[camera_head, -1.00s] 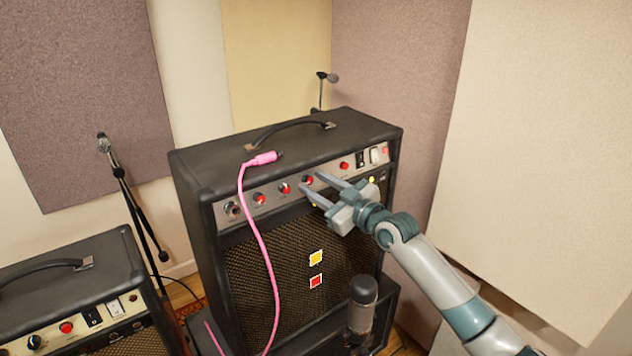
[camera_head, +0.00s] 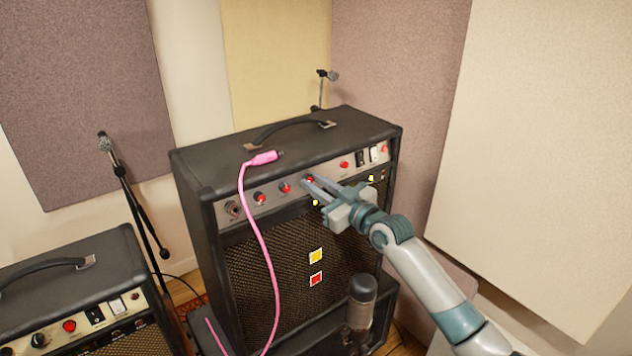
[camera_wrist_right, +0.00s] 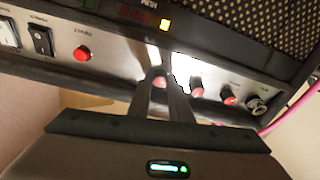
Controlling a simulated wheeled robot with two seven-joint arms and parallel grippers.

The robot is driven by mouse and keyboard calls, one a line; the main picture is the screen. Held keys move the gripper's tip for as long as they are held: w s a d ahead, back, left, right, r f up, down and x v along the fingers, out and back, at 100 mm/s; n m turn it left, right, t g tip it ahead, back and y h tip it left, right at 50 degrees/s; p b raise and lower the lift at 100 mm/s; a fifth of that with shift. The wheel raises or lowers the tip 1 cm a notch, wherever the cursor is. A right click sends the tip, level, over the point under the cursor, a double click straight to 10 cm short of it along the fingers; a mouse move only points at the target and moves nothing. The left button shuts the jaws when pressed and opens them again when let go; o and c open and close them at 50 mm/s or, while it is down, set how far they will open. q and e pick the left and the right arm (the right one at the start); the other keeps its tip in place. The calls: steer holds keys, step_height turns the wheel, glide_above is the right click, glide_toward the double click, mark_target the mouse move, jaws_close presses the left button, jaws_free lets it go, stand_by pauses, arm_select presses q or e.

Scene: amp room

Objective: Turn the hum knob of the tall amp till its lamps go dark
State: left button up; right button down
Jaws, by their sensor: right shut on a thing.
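The tall amp (camera_head: 205,225) is a black cabinet with a silver control panel and a row of red-capped knobs. My right gripper (camera_head: 308,182) is closed on one red-capped knob (camera_head: 310,178) near the panel's middle. In the right wrist view, the fingers of the gripper (camera_wrist_right: 161,92) sit on both sides of this knob (camera_wrist_right: 159,82). Its own label is hidden. Yellow lamps glow on the strip below the panel, one near the fingers (camera_head: 315,202) and one farther right (camera_head: 371,178). The wrist view shows a lit lamp (camera_wrist_right: 165,25) beside upside-down lettering resembling HUM. My left gripper is out of view.
A pink cable (camera_head: 262,235) hangs across the amp's front, its plug near the top edge. A dark microphone (camera_head: 362,292) stands low in front. A smaller amp (camera_head: 75,258) and a microphone stand (camera_head: 135,210) are at left. Wall panels flank the right side.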

steer(key=shift+a+r+m+p, duration=0.15)
steer(key=shift+m+p, duration=0.4)
steer(key=shift+m, duration=0.65)
steer(key=shift+m+t+h, duration=0.3)
steer(key=shift+m, duration=0.1)
steer(key=c, duration=1.6)
jaws_free()
steer(key=shift+s+d+f, duration=0.15)
steer(key=shift+d+f, duration=0.05)
